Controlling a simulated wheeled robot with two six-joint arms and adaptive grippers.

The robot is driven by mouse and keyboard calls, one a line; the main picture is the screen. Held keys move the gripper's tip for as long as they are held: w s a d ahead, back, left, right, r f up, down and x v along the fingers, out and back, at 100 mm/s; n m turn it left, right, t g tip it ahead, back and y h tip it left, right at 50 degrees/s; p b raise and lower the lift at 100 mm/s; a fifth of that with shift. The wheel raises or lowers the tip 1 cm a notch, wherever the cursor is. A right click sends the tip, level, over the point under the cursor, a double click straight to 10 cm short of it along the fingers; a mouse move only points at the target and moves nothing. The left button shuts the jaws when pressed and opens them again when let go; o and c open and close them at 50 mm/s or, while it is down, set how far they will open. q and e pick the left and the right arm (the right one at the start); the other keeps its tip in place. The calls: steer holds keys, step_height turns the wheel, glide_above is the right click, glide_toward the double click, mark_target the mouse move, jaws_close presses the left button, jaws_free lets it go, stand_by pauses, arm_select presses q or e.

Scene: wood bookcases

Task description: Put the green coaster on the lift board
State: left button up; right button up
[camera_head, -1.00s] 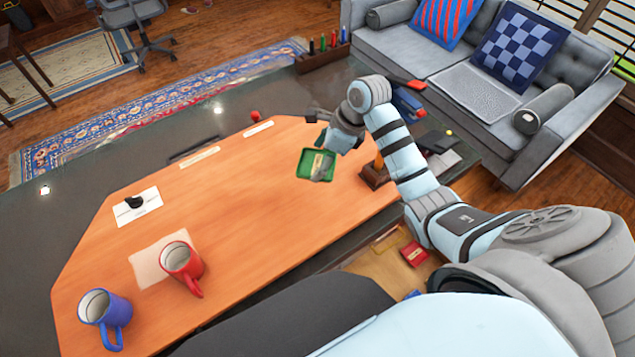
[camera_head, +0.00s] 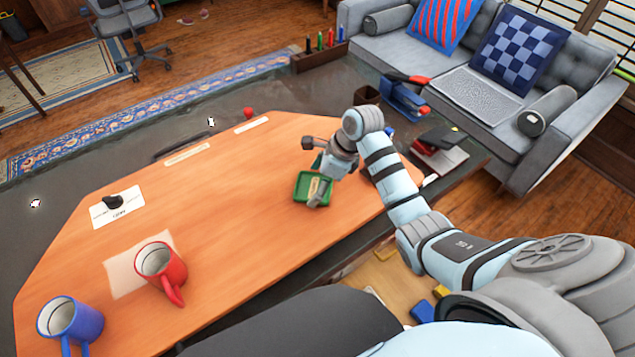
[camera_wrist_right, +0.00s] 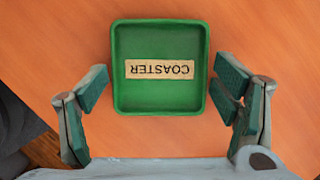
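The green coaster (camera_head: 313,188) is a square tray with a raised rim. A tan label reading COASTER lies in its middle, upside down in the right wrist view (camera_wrist_right: 160,98). The coaster is over a large orange wooden board (camera_head: 230,200), which I take to be the lift board. I cannot tell whether the coaster touches it. My left gripper is not in view.
A red mug (camera_head: 160,268) and a blue mug (camera_head: 68,322) stand at the board's near left. A black object lies on a white card (camera_head: 118,212). A blue stapler (camera_head: 403,98), dark cup (camera_head: 366,95) and pen rack (camera_head: 320,55) are behind. The board's middle is clear.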

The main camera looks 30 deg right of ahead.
steer(key=shift+o, duration=0.5)
steer(key=shift+r, duration=0.1)
steer(key=shift+r, duration=0.2)
steer(key=v, duration=1.2)
steer(key=shift+p, duration=0.3)
